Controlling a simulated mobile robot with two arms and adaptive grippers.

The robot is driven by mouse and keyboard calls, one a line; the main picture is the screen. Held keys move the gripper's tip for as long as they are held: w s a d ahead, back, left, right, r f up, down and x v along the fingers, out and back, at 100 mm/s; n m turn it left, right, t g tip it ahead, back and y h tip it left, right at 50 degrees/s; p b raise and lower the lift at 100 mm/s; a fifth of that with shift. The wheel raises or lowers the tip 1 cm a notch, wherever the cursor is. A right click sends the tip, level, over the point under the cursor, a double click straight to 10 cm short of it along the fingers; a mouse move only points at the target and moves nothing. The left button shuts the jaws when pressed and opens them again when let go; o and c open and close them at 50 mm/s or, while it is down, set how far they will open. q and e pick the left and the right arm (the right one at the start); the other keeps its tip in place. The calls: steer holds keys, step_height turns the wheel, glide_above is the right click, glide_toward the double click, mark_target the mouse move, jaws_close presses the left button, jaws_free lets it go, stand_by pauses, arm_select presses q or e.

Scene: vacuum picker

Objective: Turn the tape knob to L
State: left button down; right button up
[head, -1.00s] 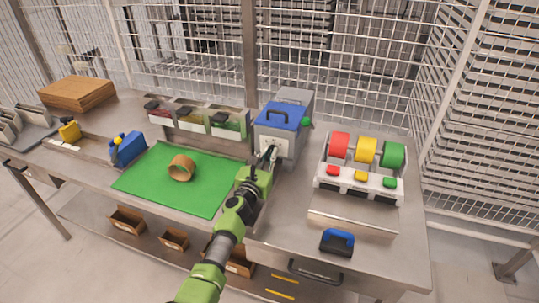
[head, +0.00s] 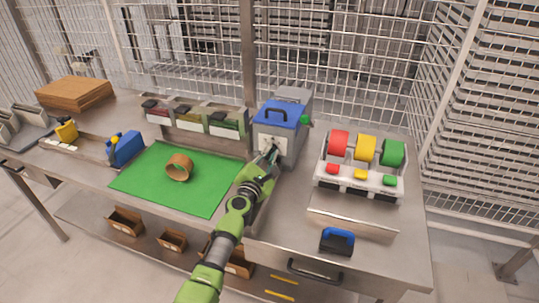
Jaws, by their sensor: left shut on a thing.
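A grey machine with a blue lid (head: 280,115) and a black handle stands at the back middle of the bench. Its front has a pale plate (head: 266,142). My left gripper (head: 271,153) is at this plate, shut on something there. The knob fits that place, but it is hidden behind the fingers, and its setting and any letter marks cannot be read. A green knob (head: 305,120) sticks out of the machine's right side, clear of the gripper. My right gripper is not in view.
A rack with red, yellow and green rolls (head: 366,151) stands right of the machine. A green mat (head: 150,192) with a brown tape ring (head: 179,167) lies to the left. Bins (head: 228,123) stand behind the mat.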

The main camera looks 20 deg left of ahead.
arm_select(q)
steer(key=shift+f+m, duration=0.1)
steer(key=shift+m, duration=0.6)
steer(key=c, duration=2.1)
jaws_free()
